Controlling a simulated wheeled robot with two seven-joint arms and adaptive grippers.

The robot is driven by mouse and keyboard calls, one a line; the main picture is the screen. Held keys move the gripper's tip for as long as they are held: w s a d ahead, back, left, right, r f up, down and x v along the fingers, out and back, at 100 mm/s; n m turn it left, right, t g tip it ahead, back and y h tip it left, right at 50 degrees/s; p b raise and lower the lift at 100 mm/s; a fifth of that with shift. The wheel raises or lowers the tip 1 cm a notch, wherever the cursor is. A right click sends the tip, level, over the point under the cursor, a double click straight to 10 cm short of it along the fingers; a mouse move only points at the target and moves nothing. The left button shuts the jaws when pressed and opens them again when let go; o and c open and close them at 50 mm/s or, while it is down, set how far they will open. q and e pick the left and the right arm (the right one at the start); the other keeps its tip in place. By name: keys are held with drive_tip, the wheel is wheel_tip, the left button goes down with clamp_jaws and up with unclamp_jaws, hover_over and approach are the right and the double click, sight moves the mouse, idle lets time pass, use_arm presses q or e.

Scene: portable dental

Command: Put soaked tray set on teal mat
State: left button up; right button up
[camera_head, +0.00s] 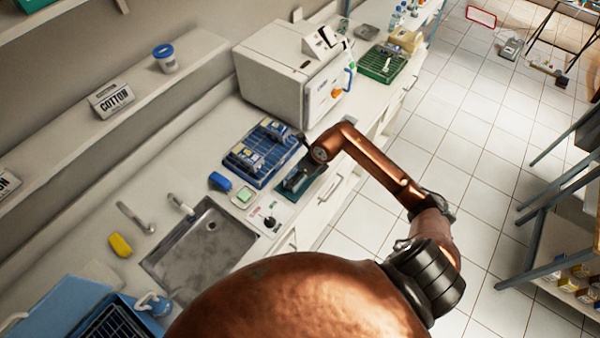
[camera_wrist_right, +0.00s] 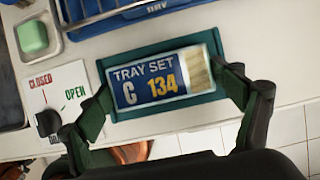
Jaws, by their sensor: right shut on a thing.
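The tray set (camera_wrist_right: 150,88) has a blue label reading "TRAY SET C 134" and a pale brush-like patch at its right end in the right wrist view. My right gripper (camera_wrist_right: 163,84) is shut on it, one finger at each end. The teal mat (camera_wrist_right: 205,48) shows around the tray set, which is over it; I cannot tell whether the two touch. In the head view the mat (camera_head: 317,188) lies at the counter's front edge, partly hidden by my right gripper (camera_head: 299,178). My left gripper is not in view.
A blue rack (camera_head: 250,176) holding several items stands just behind the mat. A valve panel (camera_head: 264,222), green soap (camera_head: 244,195) and a sink (camera_head: 196,258) are to the left. A white sterilizer (camera_head: 283,85) stands behind right.

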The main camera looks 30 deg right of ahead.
drive_tip(key=shift+f, duration=0.2)
drive_tip(key=o, duration=1.3)
drive_tip(key=shift+c, duration=0.2)
drive_tip(key=shift+r, duration=0.1)
drive_tip(key=shift+r, duration=0.2)
drive_tip(key=b+v, duration=0.1)
drive_tip(key=v, duration=1)
drive_tip(key=shift+s+d+r, duration=0.15)
drive_tip(key=shift+s+r, duration=0.1)
drive_tip(key=shift+r, duration=0.1)
